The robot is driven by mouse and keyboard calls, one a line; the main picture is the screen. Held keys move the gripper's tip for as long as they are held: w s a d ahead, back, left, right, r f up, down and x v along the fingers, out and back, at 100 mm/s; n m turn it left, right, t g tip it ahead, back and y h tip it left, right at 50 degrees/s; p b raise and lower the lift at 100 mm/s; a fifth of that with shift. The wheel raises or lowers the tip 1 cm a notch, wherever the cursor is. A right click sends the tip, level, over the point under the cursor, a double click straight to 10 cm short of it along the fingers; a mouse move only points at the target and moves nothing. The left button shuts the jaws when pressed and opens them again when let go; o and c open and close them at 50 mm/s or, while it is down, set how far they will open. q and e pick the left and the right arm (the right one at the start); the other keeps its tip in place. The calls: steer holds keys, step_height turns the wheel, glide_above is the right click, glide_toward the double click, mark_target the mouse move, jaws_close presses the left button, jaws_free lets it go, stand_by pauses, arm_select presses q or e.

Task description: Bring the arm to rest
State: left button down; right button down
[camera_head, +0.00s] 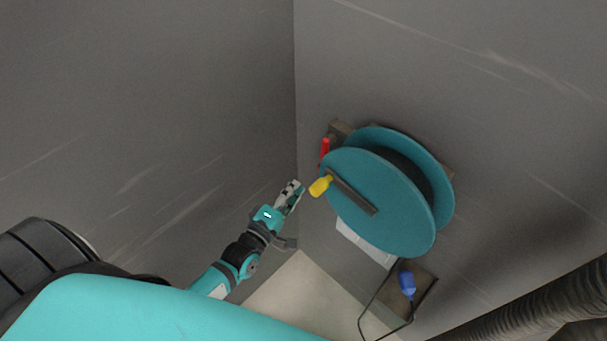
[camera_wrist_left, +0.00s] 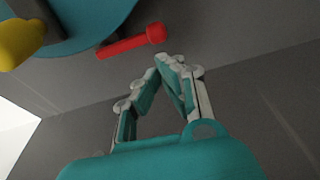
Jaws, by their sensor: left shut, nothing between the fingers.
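My left gripper (camera_head: 297,187) is shut and empty. It is just left of the yellow crank knob (camera_head: 320,186) of a teal reel, apart from it as far as I can tell. In the left wrist view its fingertips (camera_wrist_left: 160,66) meet below a red handle (camera_wrist_left: 131,41), with nothing between them. The red handle also shows in the head view (camera_head: 325,147), at the reel's upper left. My right gripper is not in view.
The large teal reel (camera_head: 375,205) is on the grey wall, right of my left arm. A blue plug (camera_head: 407,283) on a black cable is below it. A ribbed hose (camera_head: 535,305) runs at lower right. Grey walls meet in a corner behind the gripper.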

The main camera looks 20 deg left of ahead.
arm_select(q)
steer(key=shift+s+a, duration=0.25)
steer(key=shift+s, duration=0.9)
steer(key=shift+s+a, duration=0.2)
steer(key=shift+s, duration=0.9)
steer(key=s+f+m+g+b, duration=0.1)
steer(key=s+f+m+g, duration=0.4)
steer(key=f, duration=0.9)
steer(key=s+f+m+g, duration=0.4)
steer(key=s+f, duration=0.2)
steer(key=f, duration=0.9)
steer(key=s+f+m+g+y, duration=0.1)
steer(key=s+f+m+g, duration=0.3)
steer(key=s+f, duration=0.3)
steer(key=s+f+m+g+y+b, duration=0.1)
steer(key=s+f+m+g, duration=0.3)
steer(key=s, duration=1.3)
step_height(320, 180, down, 4)
steer(key=shift+s+d+r+m, duration=0.1)
steer(key=shift+s+d+m, duration=0.15)
steer(key=shift+m, duration=0.75)
